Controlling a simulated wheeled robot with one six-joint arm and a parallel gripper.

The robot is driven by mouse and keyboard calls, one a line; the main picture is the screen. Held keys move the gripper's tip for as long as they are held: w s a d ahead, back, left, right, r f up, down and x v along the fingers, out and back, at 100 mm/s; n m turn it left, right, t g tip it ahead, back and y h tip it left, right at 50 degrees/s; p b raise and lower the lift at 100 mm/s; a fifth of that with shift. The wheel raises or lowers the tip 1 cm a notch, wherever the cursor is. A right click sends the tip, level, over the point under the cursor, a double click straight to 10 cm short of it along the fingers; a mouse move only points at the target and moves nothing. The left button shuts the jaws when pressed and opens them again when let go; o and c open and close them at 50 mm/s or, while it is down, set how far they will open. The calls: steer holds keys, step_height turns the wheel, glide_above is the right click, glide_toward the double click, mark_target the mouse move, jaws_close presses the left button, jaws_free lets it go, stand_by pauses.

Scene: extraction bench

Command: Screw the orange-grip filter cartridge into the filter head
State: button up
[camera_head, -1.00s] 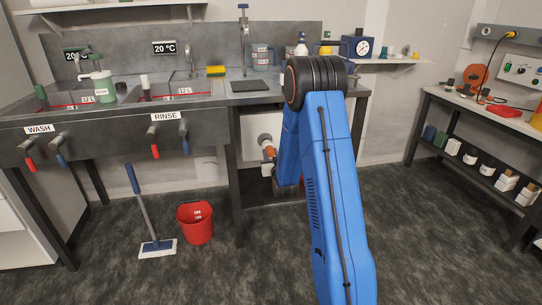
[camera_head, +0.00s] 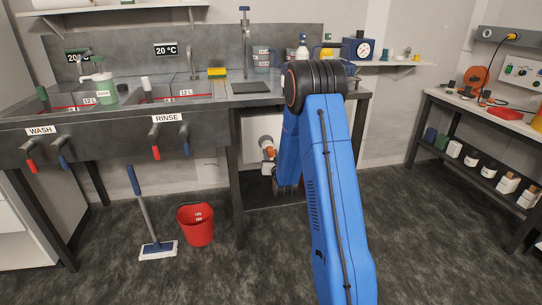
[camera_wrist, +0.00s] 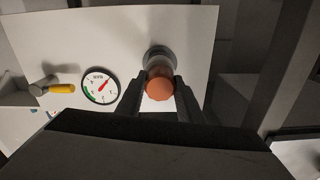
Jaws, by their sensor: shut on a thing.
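The orange grip of the filter cartridge (camera_wrist: 159,88) faces me in the wrist view, between the two dark fingers of my gripper (camera_wrist: 159,83). My gripper is shut on it. The short cartridge body runs from the grip toward the round grey filter head (camera_wrist: 157,52) on a white panel. The cartridge's far end is at the head's mouth; I cannot tell how deep it sits or whether the threads engage. In the head view the orange grip (camera_head: 269,153) shows small under the bench, left of my blue arm, which hides most of my gripper.
A pressure gauge (camera_wrist: 100,86) and a yellow-handled valve (camera_wrist: 61,89) are on the panel, left of my gripper. A bench leg (camera_head: 233,190) stands left of the panel. A red bucket (camera_head: 196,224) and a mop (camera_head: 157,248) are on the floor at left.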

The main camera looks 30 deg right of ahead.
steer(key=m, duration=0.7)
steer(key=o, duration=1.2)
